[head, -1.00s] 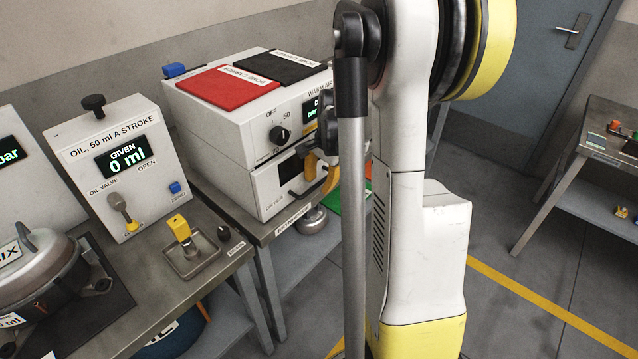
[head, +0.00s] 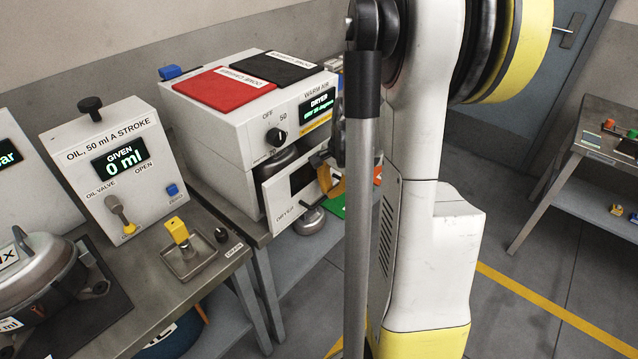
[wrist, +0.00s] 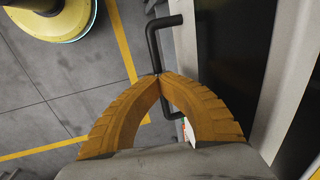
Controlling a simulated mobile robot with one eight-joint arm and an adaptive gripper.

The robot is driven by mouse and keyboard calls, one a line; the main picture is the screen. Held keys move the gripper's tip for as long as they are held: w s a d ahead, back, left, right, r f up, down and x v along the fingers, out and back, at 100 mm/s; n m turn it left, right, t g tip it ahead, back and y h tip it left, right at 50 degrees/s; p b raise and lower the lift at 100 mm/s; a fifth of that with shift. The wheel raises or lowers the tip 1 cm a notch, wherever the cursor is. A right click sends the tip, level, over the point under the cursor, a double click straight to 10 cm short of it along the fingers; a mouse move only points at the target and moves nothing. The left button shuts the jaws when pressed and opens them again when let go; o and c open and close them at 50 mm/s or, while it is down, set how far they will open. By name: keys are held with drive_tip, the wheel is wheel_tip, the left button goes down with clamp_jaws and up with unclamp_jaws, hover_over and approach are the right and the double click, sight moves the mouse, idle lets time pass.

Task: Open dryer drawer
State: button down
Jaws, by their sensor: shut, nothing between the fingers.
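The dryer (head: 235,130) is a white box on a bench, with a knob and a lit display. Its drawer (head: 283,217), with a white front and dark window, stands partly out, and a round metal thing shows in the gap behind the front. My gripper (head: 330,182), with orange ribbed fingers, is at the right part of the drawer front. In the wrist view my gripper (wrist: 157,76) has its fingertips together at the black bar handle (wrist: 151,45). The fingers cover the handle's middle; nothing shows gripped between them. My arm hides part of the drawer's right side.
Red (head: 225,91) and black (head: 276,68) pads lie on the dryer. The oil unit (head: 112,165) and a small tray with a yellow-topped piece (head: 177,230) stand to the left. A side table (head: 606,140) stands at the right. Floor between is open.

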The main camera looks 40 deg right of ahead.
drive_tip(key=s+d, duration=0.1)
drive_tip(key=s, duration=1.6)
drive_tip(key=shift+d+p, duration=0.15)
drive_tip(key=shift+p, duration=0.25)
drive_tip(key=c, duration=2.2)
unclamp_jaws()
drive_tip(key=o, duration=0.7)
wheel_tip(320, 180, up, 12)
drive_tip(key=s, duration=0.2)
drive_tip(key=shift+f, duration=0.15)
